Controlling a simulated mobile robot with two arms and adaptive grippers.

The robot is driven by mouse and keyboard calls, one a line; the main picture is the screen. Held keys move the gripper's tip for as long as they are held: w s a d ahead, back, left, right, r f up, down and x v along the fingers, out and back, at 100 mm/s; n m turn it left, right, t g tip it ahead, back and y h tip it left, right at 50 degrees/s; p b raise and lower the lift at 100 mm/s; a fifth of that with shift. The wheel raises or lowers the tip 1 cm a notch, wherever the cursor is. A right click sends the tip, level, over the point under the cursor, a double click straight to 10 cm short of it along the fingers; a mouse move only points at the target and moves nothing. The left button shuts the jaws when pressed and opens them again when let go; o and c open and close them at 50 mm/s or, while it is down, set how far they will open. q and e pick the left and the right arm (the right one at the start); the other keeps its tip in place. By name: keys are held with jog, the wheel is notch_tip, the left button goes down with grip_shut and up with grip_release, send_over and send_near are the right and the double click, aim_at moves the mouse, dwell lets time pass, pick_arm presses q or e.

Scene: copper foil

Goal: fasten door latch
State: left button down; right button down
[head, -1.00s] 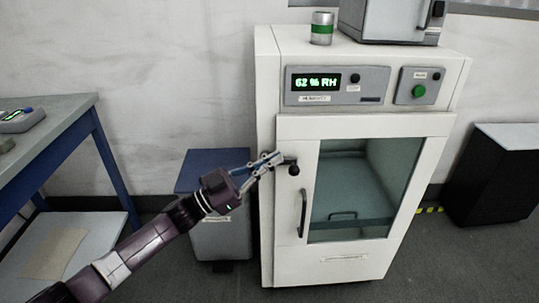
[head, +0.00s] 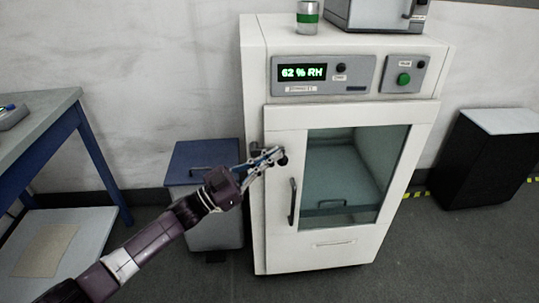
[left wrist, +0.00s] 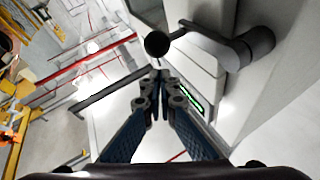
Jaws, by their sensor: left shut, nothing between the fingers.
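The white cabinet (head: 255,200) has a windowed door (head: 335,247) that looks closed; a small gap cannot be ruled out. The dark door latch (head: 283,160) is at the door's upper left, above the door handle (head: 293,202). In the left wrist view the latch shows as a lever with a round ball knob (left wrist: 157,44) and a thick pivot (left wrist: 250,48). My left gripper (head: 277,154) is shut and empty, its fingertips close beside the latch. In the left wrist view its fingertips (left wrist: 159,76) sit just below the knob; contact cannot be told. My right gripper is not in view.
A blue-lidded bin (head: 205,160) stands left of the cabinet, behind my left arm. A blue-framed bench (head: 45,110) is at the left, a black cabinet (head: 485,165) at the right. A green-banded can (head: 307,17) stands on top. The floor before the door is clear.

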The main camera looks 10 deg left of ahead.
pick_arm(q)
jog(key=shift+d+f, duration=0.1)
dwell(0.7)
jog(key=v, duration=1.2)
